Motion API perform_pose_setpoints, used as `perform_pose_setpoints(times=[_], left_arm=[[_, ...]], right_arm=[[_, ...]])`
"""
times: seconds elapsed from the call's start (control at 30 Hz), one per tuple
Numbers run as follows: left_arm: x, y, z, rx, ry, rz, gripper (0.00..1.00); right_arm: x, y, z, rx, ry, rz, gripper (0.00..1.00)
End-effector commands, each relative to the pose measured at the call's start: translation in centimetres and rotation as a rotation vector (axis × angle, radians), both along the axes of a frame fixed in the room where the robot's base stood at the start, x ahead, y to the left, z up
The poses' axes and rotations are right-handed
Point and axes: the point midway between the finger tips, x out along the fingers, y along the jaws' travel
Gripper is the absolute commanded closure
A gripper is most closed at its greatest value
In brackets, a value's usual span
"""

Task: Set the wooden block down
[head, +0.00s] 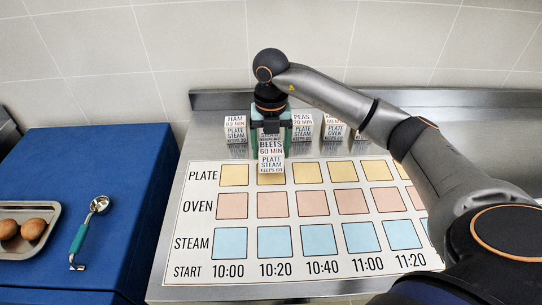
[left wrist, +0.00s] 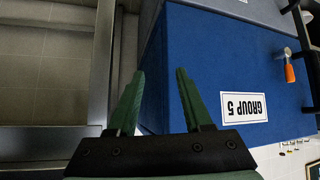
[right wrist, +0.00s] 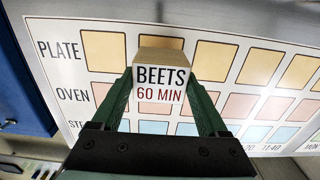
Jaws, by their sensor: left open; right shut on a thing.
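The wooden block (head: 271,163) has white labels reading "BEETS 60 MIN" and "PLATE STEAM". My right gripper (right wrist: 160,72) is shut on it, one green finger on each side; the block's tan edge and label (right wrist: 161,88) show in the right wrist view. The block is upright at the second yellow square of the PLATE row, above 10:20, and hides much of it. I cannot tell whether it touches the chart board (head: 206,205). My left gripper (left wrist: 160,75) is open and empty beside a blue cabinet, outside the head view.
Similar labelled blocks stand behind the chart: ham (head: 236,131) on the left, peas (head: 302,129) and another (head: 334,131) on the right. The chart's other visible squares are bare. A blue counter (head: 125,180) at left holds a tray (head: 45,210) with brown items and a ladle (head: 82,238).

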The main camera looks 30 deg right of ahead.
Motion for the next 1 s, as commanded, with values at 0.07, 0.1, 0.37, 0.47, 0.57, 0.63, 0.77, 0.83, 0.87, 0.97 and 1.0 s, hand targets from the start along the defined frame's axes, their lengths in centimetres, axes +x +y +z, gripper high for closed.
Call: perform_pose_setpoints(times=[0.07, 0.1, 0.37, 0.47, 0.57, 0.63, 0.77, 0.83, 0.87, 0.97, 1.0], left_arm=[[0.0, 0.0, 0.3, 0.0, 0.0, 0.0, 0.5], [0.0, 0.0, 0.5, 0.0, 0.0, 0.0, 0.5], [0.0, 0.0, 0.5, 0.0, 0.0, 0.0, 0.5], [0.0, 0.0, 0.5, 0.0, 0.0, 0.0, 0.5], [0.0, 0.0, 0.2, 0.0, 0.0, 0.0, 0.5], [0.0, 0.0, 0.3, 0.0, 0.0, 0.0, 0.5], [0.0, 0.0, 0.3, 0.0, 0.0, 0.0, 0.5], [0.0, 0.0, 0.3, 0.0, 0.0, 0.0, 0.5], [0.0, 0.0, 0.3, 0.0, 0.0, 0.0, 0.5], [0.0, 0.0, 0.3, 0.0, 0.0, 0.0, 0.5], [0.0, 0.0, 0.3, 0.0, 0.0, 0.0, 0.5]], right_arm=[[-0.1, 0.0, -1.1, 0.0, 0.004, 0.0, 0.86], [-0.1, 0.0, -1.8, 0.0, 0.005, 0.0, 0.86], [0.0, 0.0, -3.0, 0.001, -0.001, 0.0, 0.86], [0.0, 0.0, -3.1, 0.001, -0.001, 0.0, 0.86], [0.0, 0.0, -3.4, 0.0, 0.0, 0.0, 0.86], [0.0, 0.0, -3.4, 0.001, 0.001, 0.0, 0.18], [0.0, 0.0, -3.3, 0.001, 0.001, 0.0, 0.03], [0.0, 0.0, -3.3, 0.001, 0.001, -0.001, 0.0], [-0.1, 0.0, -3.3, 0.001, 0.001, 0.0, 0.0], [0.0, 0.0, -3.3, 0.001, 0.001, -0.001, 0.0], [0.0, 0.0, -3.3, 0.001, 0.001, -0.001, 0.0]])
